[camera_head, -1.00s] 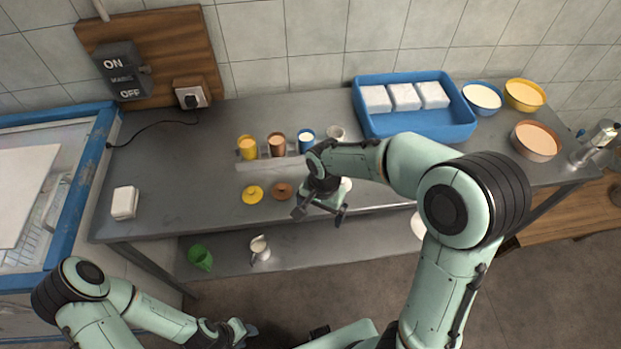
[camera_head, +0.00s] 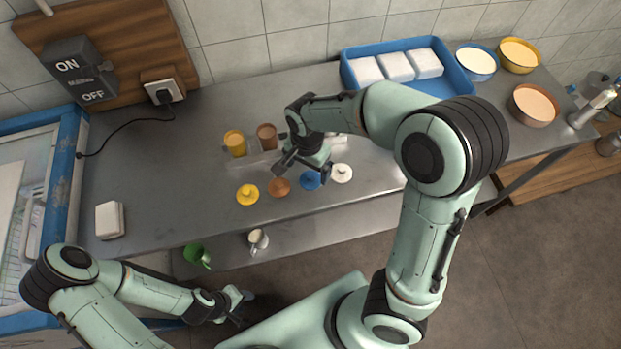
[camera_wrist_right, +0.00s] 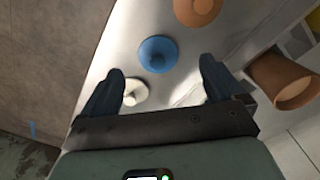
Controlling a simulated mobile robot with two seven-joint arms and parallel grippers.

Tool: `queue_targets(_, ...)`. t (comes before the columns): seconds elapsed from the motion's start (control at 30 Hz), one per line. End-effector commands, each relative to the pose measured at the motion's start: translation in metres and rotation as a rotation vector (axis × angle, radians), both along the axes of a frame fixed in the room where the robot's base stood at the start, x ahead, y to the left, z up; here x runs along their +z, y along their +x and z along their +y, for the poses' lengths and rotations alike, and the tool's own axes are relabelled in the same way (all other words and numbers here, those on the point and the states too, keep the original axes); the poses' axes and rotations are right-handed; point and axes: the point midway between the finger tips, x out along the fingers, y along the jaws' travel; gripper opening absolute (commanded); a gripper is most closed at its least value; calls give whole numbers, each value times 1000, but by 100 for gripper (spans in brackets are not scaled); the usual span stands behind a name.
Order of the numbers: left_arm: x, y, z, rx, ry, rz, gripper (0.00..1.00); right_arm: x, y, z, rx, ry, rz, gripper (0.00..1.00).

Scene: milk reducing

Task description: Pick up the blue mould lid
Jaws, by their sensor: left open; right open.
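The blue mould lid (camera_head: 310,180) is a small round disc with a knob, lying on the grey metal table between the orange-brown lid (camera_head: 278,187) and the white lid (camera_head: 342,173). In the right wrist view the blue lid (camera_wrist_right: 158,54) lies ahead of the gap between the fingers, apart from them. My right gripper (camera_head: 301,175) is open and empty, above the table close to the blue lid and partly in front of it. It also shows in the right wrist view (camera_wrist_right: 160,88). My left gripper (camera_head: 240,305) is open and empty, low in front of the table.
A yellow lid (camera_head: 247,195) lies at the left of the row. Yellow (camera_head: 235,143) and brown (camera_head: 267,137) moulds stand behind; my right arm hides others. A blue tray (camera_head: 447,72) with white blocks stands at the back. A green cup (camera_head: 196,255) and white jug (camera_head: 258,241) are below.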

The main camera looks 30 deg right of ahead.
Motion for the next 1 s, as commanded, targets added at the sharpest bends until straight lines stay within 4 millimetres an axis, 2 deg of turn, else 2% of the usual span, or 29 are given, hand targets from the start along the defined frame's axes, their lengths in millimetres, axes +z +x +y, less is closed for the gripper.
queue_targets(0.17,-1,0,0,0,0,0,43,-15,-1,-4,0,-2,5,95)
queue_targets(0.4,-5,-4,0,0,0,4,43,-49,-2,-9,1,-2,3,95)
queue_targets(0.7,-5,-4,0,0,0,4,43,-54,-1,-8,2,0,0,95)
queue_targets(0.77,-5,-4,0,0,0,4,43,-53,-1,-8,2,1,-1,78)
queue_targets(0.8,-5,-4,0,0,0,4,43,-53,-1,-8,2,1,-1,65)
queue_targets(0.9,-5,-4,0,0,0,4,43,-53,-1,-8,1,1,-1,35)
queue_targets(1.0,-5,-4,0,0,0,4,43,-53,-1,-8,1,1,-1,35)
